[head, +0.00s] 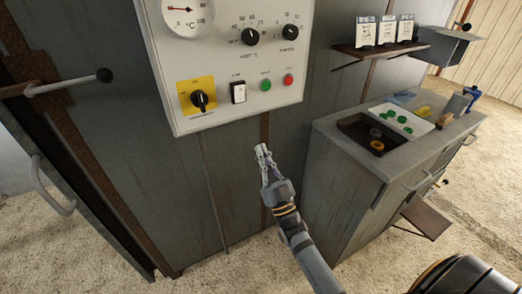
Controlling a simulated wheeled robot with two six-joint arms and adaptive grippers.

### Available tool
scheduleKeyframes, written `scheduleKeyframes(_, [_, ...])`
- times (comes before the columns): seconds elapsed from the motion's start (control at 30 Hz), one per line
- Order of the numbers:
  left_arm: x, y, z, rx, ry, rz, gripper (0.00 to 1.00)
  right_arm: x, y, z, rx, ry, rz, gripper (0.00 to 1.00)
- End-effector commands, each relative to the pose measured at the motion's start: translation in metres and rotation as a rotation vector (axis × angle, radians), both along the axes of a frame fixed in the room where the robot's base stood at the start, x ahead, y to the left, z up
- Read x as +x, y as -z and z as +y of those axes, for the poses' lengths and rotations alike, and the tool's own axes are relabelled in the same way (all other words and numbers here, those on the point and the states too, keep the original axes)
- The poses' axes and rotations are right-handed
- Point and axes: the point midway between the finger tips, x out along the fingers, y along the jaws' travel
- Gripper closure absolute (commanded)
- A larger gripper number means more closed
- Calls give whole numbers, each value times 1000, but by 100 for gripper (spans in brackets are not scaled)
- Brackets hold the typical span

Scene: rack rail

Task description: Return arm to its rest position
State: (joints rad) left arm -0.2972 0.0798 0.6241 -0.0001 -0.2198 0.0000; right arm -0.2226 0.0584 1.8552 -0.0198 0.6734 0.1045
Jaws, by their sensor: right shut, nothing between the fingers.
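My right gripper (262,152) is shut and empty. It is held up in front of the grey metal cabinet wall, just below the white control panel (238,63) and apart from it in the picture. My right arm comes up to it from the lower right. The panel carries a round gauge, two black knobs, a yellow-plated rotary switch (198,99), a small toggle switch (238,92), a green button (266,85) and a red button (288,80). My left gripper is not in view.
A workbench (345,142) at right holds a dark tray (352,128) and a white tray (425,127) with green pieces. A shelf (385,49) with cards is above. At left is a door with a lever (65,87) and a handle (55,190). Bare floor lies below.

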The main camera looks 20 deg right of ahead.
Motion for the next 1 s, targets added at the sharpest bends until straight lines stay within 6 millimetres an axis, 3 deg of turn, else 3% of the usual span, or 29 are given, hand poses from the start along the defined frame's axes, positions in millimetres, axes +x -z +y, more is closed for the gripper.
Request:
scheduleKeyframes(0.1, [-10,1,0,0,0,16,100,0,0,0,0,0,0,100])
scheduleKeyframes(0.37, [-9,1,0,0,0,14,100,1,1,0,0,0,5,100])
scheduleKeyframes(0.47, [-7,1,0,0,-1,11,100,9,26,-1,-4,6,73,100])
scheduleKeyframes(0.57, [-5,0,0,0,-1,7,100,23,89,-5,-12,21,240,100])
scheduleKeyframes(0.67, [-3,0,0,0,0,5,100,28,178,-11,-27,41,468,100])
scheduleKeyframes(0.7, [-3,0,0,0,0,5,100,26,214,-14,-33,47,561,100])
scheduleKeyframes(0.77, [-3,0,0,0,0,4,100,17,267,-18,-42,57,698,100])
scheduleKeyframes(0.8, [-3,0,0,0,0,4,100,8,302,-21,-48,64,788,100])
scheduleKeyframes(0.87, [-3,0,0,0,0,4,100,-11,353,-25,-58,73,923,100])
scheduleKeyframes(1.0, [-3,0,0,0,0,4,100,-74,462,-35,-82,90,1233,100])
